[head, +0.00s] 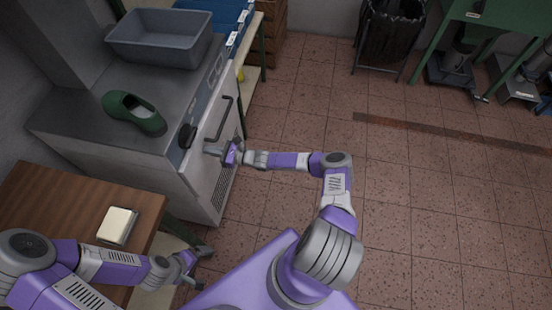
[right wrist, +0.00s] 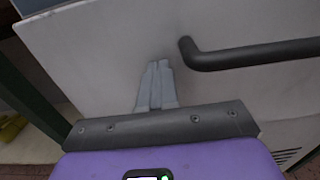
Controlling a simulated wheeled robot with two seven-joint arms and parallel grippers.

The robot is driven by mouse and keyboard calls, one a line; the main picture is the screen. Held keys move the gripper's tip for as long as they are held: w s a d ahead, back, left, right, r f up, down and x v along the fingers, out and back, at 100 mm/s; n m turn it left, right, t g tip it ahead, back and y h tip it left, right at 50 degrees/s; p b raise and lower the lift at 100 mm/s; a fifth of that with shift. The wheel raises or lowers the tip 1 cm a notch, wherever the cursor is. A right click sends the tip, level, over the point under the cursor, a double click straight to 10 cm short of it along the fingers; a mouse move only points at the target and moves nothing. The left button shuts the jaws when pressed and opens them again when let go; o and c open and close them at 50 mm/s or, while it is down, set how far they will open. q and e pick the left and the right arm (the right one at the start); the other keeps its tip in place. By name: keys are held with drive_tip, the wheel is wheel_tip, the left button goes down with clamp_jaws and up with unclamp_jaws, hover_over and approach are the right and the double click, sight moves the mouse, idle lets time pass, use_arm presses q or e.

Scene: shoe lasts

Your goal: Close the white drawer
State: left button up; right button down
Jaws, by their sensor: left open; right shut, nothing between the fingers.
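The pale front panel (head: 222,140) with a dark bar handle (head: 223,118) is on the steel-topped cabinet at left; it is the only white front that I make out. In the right wrist view the panel (right wrist: 110,45) fills most of the picture, with the handle (right wrist: 250,55) at the right. My right gripper (head: 211,149) is shut and empty, fingertips at the panel beside the handle; I cannot tell if they touch. Its fingers also show in the right wrist view (right wrist: 157,68). My left gripper (head: 203,267) is open and empty beside the wooden table.
A green shoe-shaped piece (head: 135,113) and a grey bin (head: 160,38) stand on the cabinet top. A pale block (head: 117,226) lies on the wooden table (head: 60,200). A black bin (head: 390,35) stands at the back.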

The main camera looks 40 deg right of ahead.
drive_tip(key=p+v, duration=0.2)
drive_tip(key=v, duration=1.2)
drive_tip(key=shift+a, duration=0.1)
drive_tip(key=s+a+f+n+g, duration=0.2)
drive_tip(key=s+a+n+g, duration=0.3)
drive_tip(key=a, duration=0.3)
drive_tip(key=s+a+f+n+g, duration=0.1)
drive_tip(key=s+a+n+g, duration=0.45)
drive_tip(key=a, duration=0.25)
drive_tip(key=s+d+r+n+g+h, duration=0.2)
drive_tip(key=s+n+h, duration=0.5)
drive_tip(key=s+n, duration=0.4)
drive_tip(key=shift+s+r+n+h, duration=0.2)
drive_tip(key=shift+s+n+h, duration=0.15)
drive_tip(key=shift+n, duration=1.4)
